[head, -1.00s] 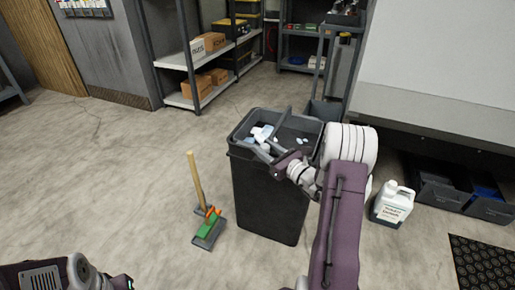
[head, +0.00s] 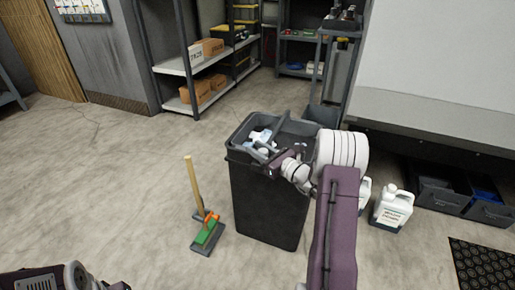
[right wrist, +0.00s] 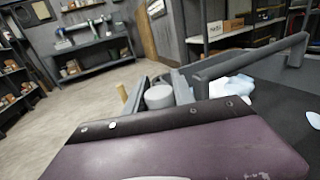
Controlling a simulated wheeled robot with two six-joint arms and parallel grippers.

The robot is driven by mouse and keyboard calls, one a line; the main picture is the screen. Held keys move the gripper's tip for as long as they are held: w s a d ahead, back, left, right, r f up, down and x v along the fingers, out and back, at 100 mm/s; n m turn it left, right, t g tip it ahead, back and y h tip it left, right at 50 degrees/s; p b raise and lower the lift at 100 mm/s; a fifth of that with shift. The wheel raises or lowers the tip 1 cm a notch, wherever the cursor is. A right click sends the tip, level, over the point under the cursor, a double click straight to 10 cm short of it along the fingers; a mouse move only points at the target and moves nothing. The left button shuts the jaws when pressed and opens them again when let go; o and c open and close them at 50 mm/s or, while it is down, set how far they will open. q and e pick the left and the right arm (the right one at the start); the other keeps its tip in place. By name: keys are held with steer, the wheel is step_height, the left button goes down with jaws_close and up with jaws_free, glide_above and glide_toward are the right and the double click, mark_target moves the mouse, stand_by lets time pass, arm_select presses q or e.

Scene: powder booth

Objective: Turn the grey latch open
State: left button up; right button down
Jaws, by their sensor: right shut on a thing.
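The black bin (head: 268,205) stands upright in the middle of the head view. My right gripper (head: 267,161) reaches in from the right to its near rim. Its purple body fills the bottom of the right wrist view. Beyond it, a pale grey round piece (right wrist: 159,97) sits between dark grey bars. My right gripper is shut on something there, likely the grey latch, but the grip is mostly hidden. A grey bar (right wrist: 255,58) stands above the bin's opening. Part of my left arm shows at the lower left of the head view, its fingertips out of sight.
White items (head: 262,136) lie in the bin. A dustpan (head: 207,240) and brush stand on the floor to its left. White jugs (head: 391,208) and dark trays (head: 441,196) are at the right. Shelves (head: 175,66) stand behind. The floor at left is clear.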

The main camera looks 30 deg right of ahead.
steer(key=n+y, duration=0.1)
steer(key=g+y+p, duration=0.1)
steer(key=n+y, duration=0.1)
steer(key=shift+s+a+n+g+y+p, duration=0.1)
steer(key=shift+a+n+g+y+p, duration=0.2)
steer(key=shift+g+y+p, duration=0.1)
steer(key=shift+s+a+n+g+y+p, duration=0.15)
steer(key=shift+n+g+y+p, duration=0.2)
steer(key=shift+n+g+y, duration=0.35)
steer(key=shift+s+a+n+g+y+p, duration=0.1)
steer(key=shift+n+g+y+p, duration=0.3)
steer(key=shift+y, duration=0.4)
steer(key=c, duration=1.3)
jaws_free()
steer(key=shift+c, duration=0.2)
steer(key=p+v, duration=0.3)
steer(key=v, duration=0.6)
